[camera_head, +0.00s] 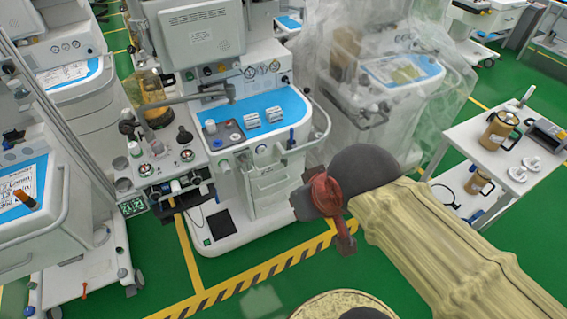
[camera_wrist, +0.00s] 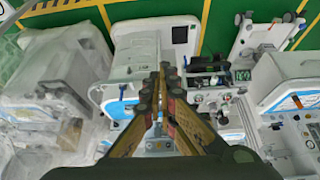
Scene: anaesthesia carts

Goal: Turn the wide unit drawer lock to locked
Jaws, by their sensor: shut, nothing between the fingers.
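An anaesthesia unit with a blue worktop (camera_head: 250,114) and a white drawer front (camera_head: 270,183) stands in the middle of the head view. It also shows below my fingers in the wrist view. I cannot make out a drawer lock or its position, nor be sure that this is the wide unit. My gripper (camera_wrist: 164,72) points down over the units in the wrist view, its fingers together and empty. It appears apart from the unit. In the head view my sleeved arm comes in from the right, and the fingertips cannot be made out.
A plastic-draped unit (camera_head: 385,75) stands behind my arm. A white trolley (camera_head: 460,140) with gold canisters (camera_head: 498,130) is at right. Another cart (camera_head: 30,215) fills the left edge. Green floor (camera_head: 250,300) with yellow-black striping lies open in front.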

